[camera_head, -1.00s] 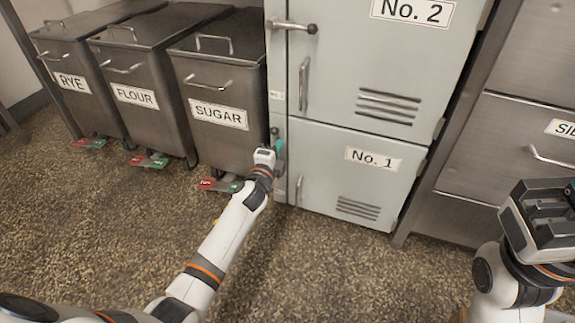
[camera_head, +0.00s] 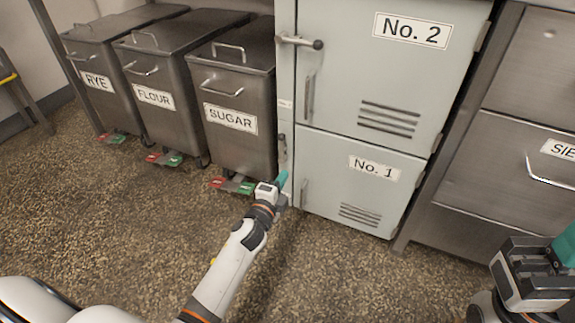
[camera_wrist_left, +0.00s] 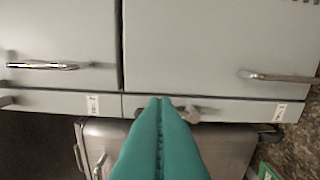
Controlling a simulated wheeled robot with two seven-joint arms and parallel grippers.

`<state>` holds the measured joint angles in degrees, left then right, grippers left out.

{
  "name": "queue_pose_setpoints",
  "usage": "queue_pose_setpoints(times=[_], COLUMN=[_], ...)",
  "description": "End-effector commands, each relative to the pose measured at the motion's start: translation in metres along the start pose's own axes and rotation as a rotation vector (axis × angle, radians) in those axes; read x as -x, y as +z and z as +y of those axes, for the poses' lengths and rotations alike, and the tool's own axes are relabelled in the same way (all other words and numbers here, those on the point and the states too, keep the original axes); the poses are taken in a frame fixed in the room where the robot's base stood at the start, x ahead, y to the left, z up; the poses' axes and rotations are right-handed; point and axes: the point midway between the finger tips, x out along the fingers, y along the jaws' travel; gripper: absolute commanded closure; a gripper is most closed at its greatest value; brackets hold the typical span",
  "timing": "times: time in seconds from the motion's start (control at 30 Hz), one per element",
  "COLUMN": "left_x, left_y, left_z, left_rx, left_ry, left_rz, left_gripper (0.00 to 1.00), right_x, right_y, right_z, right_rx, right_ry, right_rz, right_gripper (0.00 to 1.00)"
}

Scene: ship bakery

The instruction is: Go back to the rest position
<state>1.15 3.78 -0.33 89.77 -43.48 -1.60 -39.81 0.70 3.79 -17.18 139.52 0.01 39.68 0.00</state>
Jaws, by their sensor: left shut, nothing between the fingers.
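My left gripper (camera_head: 283,181) is in the head view, at the end of the white arm from the lower left. It is low in front of the pale cabinet's left edge, near the No. 1 door (camera_head: 355,180). Its teal fingers also show in the left wrist view (camera_wrist_left: 162,102), pressed together with nothing between them. My right gripper (camera_head: 560,250) is at the right edge of the head view. Part of a teal finger shows, but its fingertips are cut off by the frame.
The No. 2 door (camera_head: 385,75) is above the No. 1 door; both look shut. Lidded bins marked RYE (camera_head: 98,105), FLOUR (camera_head: 160,120) and SUGAR (camera_head: 235,145) stand left, with red and green pedals. Steel drawers (camera_head: 520,170) are at right. The speckled floor in front is clear.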

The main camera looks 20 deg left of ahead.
Motion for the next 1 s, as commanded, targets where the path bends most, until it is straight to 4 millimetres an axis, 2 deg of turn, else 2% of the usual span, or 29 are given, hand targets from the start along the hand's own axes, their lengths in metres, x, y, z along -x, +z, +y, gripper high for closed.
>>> queue_pose_setpoints(times=[0.17,0.7,0.77,0.87,0.97,1.0], left_x=[0.009,0.01,0.013,0.026,0.052,0.067], left_y=[0.0,0.003,0.011,0.036,0.072,0.086], left_z=[0.0,0.004,0.014,0.05,0.104,0.129], left_rx=[0.0,0.012,0.045,0.163,0.351,0.437], left_ry=[0.0,0.01,0.034,0.116,0.233,0.284], left_rz=[0.0,-0.01,-0.036,-0.132,-0.284,-0.356], left_gripper=[1.0,1.0,1.0,1.0,1.0,1.0], right_x=[0.002,0.001,0.001,0.002,0.005,0.006], right_y=[0.0,0.0,-0.001,-0.001,-0.001,0.0], right_z=[0.0,0.0,-0.001,-0.001,-0.001,-0.001], right_rx=[-0.002,-0.001,-0.002,-0.004,-0.007,-0.009], right_ry=[-0.004,-0.005,-0.007,-0.013,-0.022,-0.027], right_rz=[0.009,0.011,0.016,0.034,0.058,0.067], right_gripper=[0.64,0.64,0.64,0.64,0.64,0.64])
